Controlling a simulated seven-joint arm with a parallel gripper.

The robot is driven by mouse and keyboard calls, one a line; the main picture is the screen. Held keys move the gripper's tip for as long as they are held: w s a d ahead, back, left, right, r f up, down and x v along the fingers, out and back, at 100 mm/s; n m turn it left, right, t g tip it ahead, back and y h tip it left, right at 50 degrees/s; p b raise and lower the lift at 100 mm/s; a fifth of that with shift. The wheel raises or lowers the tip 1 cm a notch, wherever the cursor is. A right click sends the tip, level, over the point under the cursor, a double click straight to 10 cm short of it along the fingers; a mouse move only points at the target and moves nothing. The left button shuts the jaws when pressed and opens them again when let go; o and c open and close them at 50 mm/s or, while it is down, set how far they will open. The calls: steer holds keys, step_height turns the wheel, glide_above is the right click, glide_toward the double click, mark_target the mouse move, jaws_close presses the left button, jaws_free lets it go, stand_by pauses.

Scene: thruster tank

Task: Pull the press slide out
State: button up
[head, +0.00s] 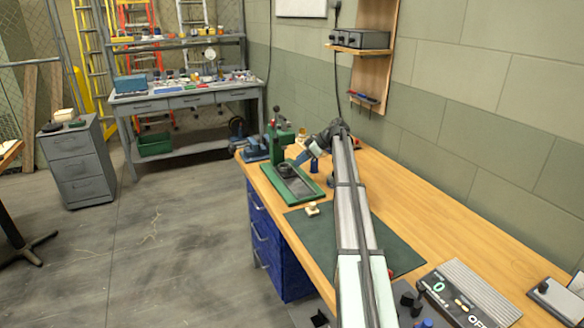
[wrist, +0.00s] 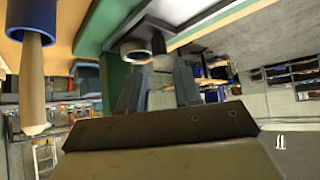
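The green press (head: 283,140) stands on the wooden bench, with a green base and a long grey slide (head: 297,184) lying in it toward the front. My gripper (head: 303,157) is over the back part of this base, close to the slide; the exact gap is hidden by the wrist. In the wrist view, my gripper (wrist: 158,80) shows two grey fingers standing apart, with no clear object held between them. Just beyond the fingertips are a pale ring-shaped part (wrist: 137,50) and a dark knob (wrist: 158,42) beside the grey plate (wrist: 182,10). I cannot tell whether the fingers touch them.
A blue cylinder with a wooden shaft (wrist: 35,75) is close on the left in the wrist view. A control box (head: 468,295) stands at the near right.

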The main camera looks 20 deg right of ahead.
mark_target(291, 167)
steer(key=shift+x, duration=2.75)
steer(key=shift+c, duration=0.2)
jaws_close()
